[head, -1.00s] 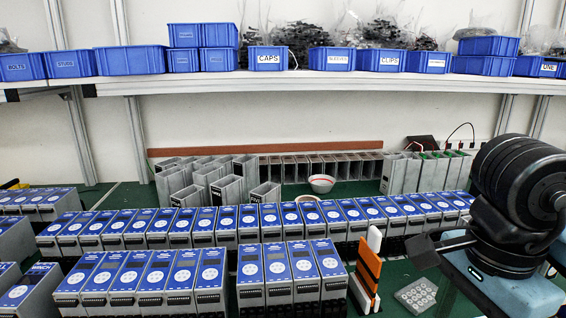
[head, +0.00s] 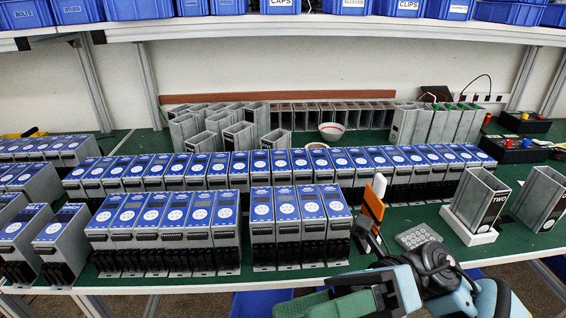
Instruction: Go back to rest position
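My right arm's wrist (head: 436,265), black and pale blue, is low at the bottom right of the head view, in front of the bench's front edge. Dark and green parts beside it run off the bottom edge; the fingertips are not clearly shown, so I cannot tell whether the gripper is open or shut. My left gripper is not in view. Blue-faced soft starters (head: 285,212) stand upright in rows on the green bench top (head: 330,277).
An orange-and-white upright piece (head: 373,205) and a grey keypad-like pad (head: 418,236) lie near my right arm. An open grey housing (head: 480,200) sits on a white base, another housing (head: 541,200) beside it. A shelf (head: 300,28) with blue bins crosses the top.

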